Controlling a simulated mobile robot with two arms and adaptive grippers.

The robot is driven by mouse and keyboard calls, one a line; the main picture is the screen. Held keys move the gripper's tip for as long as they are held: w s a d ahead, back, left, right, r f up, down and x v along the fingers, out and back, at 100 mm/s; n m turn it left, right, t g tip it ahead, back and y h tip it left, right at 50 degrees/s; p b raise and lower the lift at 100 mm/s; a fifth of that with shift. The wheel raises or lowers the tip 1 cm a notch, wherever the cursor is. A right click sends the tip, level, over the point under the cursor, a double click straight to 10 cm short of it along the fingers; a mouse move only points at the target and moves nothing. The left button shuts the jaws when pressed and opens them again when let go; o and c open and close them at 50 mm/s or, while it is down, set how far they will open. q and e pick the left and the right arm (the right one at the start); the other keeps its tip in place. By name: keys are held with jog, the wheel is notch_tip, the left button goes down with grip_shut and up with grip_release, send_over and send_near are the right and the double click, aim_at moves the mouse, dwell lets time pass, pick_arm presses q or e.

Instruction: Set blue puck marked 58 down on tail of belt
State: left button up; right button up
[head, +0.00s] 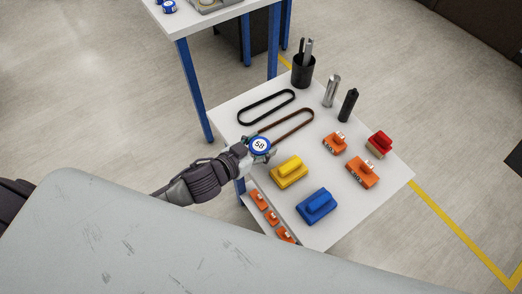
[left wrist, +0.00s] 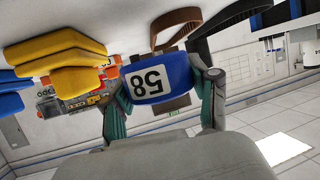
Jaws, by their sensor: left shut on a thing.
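The blue puck marked 58 (head: 260,145) is held by my left gripper (head: 257,149) at the left edge of a white table. In the left wrist view the puck (left wrist: 154,80) sits between the two fingers (left wrist: 160,102), its white 58 label showing upside down. The gripper is shut on it. From the head view I cannot tell whether the puck touches the tabletop. I cannot make out a conveyor belt or its tail in either view. My right gripper is not in view.
The white table (head: 308,228) bears a black loop (head: 266,107), a brown loop (head: 287,125), a yellow block (head: 289,172), a blue block (head: 316,206), orange parts (head: 362,173), a red part (head: 380,143) and a black cup (head: 303,72). Another white table (head: 181,22) stands behind.

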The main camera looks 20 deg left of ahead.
aim_at(261, 153)
pick_arm(q)
notch_tip(261, 153, down, 4)
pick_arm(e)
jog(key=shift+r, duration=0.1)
pick_arm(q)
jog(key=shift+f, duration=0.15)
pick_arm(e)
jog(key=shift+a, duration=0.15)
pick_arm(q)
jog(key=o, duration=0.9)
jog(key=shift+c, duration=0.2)
jog(key=shift+o, duration=0.2)
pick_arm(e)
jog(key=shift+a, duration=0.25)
